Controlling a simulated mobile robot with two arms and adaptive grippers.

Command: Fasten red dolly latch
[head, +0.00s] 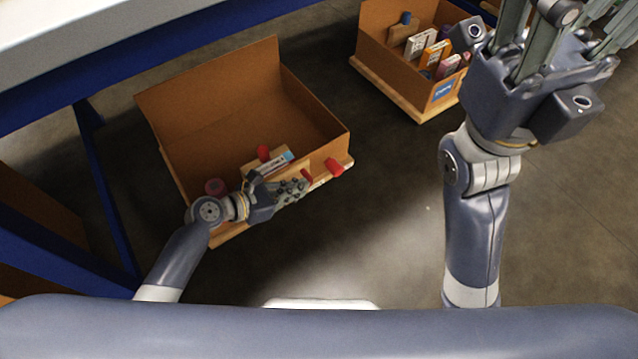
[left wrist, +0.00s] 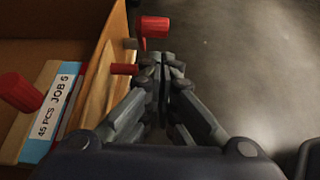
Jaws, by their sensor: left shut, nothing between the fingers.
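The red latch handle (head: 334,167) sits on a stem at the right front corner of the near dolly (head: 228,233). It also shows in the left wrist view (left wrist: 153,27), just ahead of my fingertips. A shorter red peg (head: 307,177) sticks out along the same side, and in the wrist view (left wrist: 123,69) it lies left of the fingertips. My left gripper (head: 300,186) is shut and empty beside the dolly's front side, close to both red parts. Whether it touches either is unclear. My right gripper (head: 565,18) is raised at upper right, its fingers spread and partly cut off.
An open cardboard box (head: 220,125) stands on the near dolly. A second, filled box (head: 385,62) stands at upper right. Blue frame legs (head: 100,190) are left. Floor right of the dolly is clear.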

